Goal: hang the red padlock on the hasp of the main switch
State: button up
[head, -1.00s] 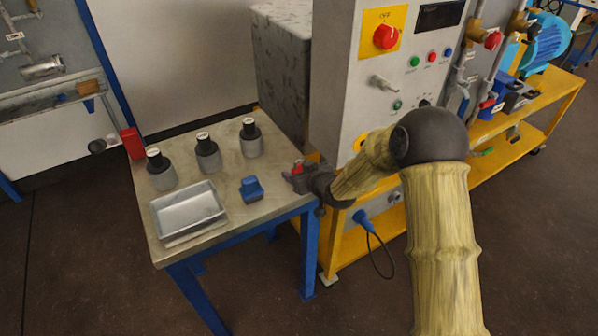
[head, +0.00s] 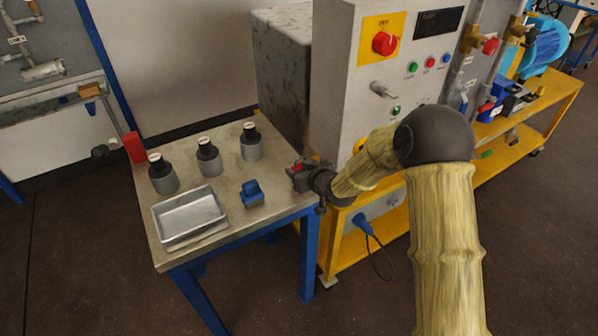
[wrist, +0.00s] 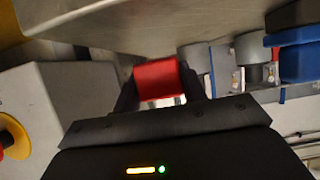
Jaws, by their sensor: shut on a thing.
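The red padlock (wrist: 158,80) is between the two fingers of my gripper (wrist: 160,92) in the wrist view; its shackle is not clearly visible. In the head view my gripper (head: 298,174) is shut on it at the table's right edge, with a small red patch of the padlock (head: 296,167) showing. The main switch (head: 384,43) is a red knob on a yellow plate marked OFF, high on the grey cabinet. A metal peg (head: 382,90) sticks out below it; I cannot tell whether it is the hasp. My gripper is below and left of the switch, apart from it.
The table (head: 235,212) holds a metal tray (head: 190,220), a blue block (head: 252,194) and several black-topped grey cylinders (head: 208,160). The cabinet (head: 337,80) stands close right of my gripper. A yellow bench (head: 540,115) with pipes and a blue motor (head: 548,40) is at right.

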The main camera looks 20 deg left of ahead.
jog(key=shift+r+p, duration=0.85)
jog(key=shift+r, duration=0.95)
